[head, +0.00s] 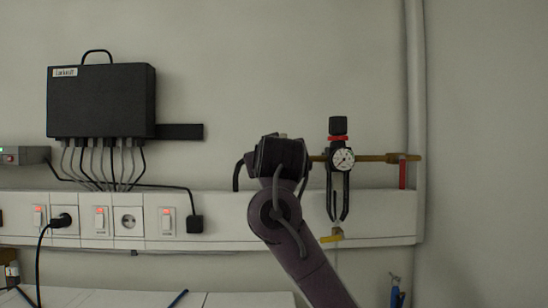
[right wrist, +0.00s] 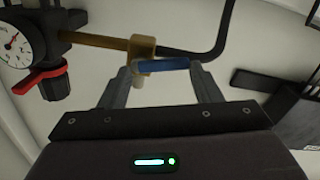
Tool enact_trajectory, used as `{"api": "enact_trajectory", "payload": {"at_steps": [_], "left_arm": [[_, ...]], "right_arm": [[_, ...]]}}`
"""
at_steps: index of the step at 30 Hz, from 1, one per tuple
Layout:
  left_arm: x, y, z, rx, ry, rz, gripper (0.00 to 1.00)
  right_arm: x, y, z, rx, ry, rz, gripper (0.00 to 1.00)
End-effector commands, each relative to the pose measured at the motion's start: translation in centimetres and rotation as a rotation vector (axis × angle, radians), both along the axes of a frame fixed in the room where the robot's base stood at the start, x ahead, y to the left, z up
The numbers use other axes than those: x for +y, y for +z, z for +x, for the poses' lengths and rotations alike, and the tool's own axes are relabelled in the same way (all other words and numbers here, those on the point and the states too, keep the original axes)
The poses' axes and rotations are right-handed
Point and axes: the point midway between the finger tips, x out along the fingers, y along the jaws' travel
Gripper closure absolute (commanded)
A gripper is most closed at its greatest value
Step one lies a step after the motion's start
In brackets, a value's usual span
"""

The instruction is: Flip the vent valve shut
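My right gripper (head: 280,150) is at the left end of the brass pipe on the wall, and its body hides what is there in the head view. In the right wrist view my open gripper (right wrist: 163,75) has one finger on each side of a blue lever (right wrist: 162,64) on a brass valve (right wrist: 140,48). The lever lies across the gap near the fingertips; I cannot tell whether they touch it. A black regulator with a round gauge (head: 342,159) and a red collar (head: 338,138) is just right of the gripper. My left gripper is not in view.
The brass pipe (head: 375,158) runs right to a red handle (head: 403,174). A small yellow piece (head: 331,236) is below the regulator. A black box with cables (head: 101,101) hangs on the left, above the white socket trunking (head: 385,216). A black hose (right wrist: 205,55) leaves the valve.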

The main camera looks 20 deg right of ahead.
Motion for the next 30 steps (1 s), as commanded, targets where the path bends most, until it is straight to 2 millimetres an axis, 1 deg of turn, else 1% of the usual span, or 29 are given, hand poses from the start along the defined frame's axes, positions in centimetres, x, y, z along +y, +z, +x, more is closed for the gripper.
{"api": "enact_trajectory", "payload": {"at_steps": [3, 5, 9, 12, 21, 22, 24, 25, 30], "left_arm": [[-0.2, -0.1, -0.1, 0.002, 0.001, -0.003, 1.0], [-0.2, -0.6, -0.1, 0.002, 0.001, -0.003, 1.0], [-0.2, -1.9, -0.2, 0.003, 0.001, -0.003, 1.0], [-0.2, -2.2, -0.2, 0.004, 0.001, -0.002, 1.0], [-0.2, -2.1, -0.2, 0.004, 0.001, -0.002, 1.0], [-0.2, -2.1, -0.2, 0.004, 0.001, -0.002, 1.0], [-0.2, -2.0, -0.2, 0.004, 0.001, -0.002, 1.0], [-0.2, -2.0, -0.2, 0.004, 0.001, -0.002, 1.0], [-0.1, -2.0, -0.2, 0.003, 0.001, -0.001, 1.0]], "right_arm": [[0.1, -0.2, 0.1, 0.003, 0.002, 0.005, 0.65], [0.2, -0.3, 0.1, -0.005, 0.003, 0.037, 0.65], [0.2, -0.1, 0.1, -0.045, 0.003, 0.181, 0.65], [0.1, 0.3, 0.1, -0.068, 0.003, 0.26, 0.65], [0.1, 0.5, 0.1, -0.074, 0.003, 0.285, 0.65], [0.1, 0.5, 0.1, -0.074, 0.003, 0.284, 0.4], [0.1, 0.6, 0.1, -0.075, 0.002, 0.283, 0.31], [0.1, 0.6, 0.1, -0.075, 0.002, 0.283, 0.28], [0.0, 0.6, 0.0, -0.076, 0.002, 0.282, 0.28]]}}
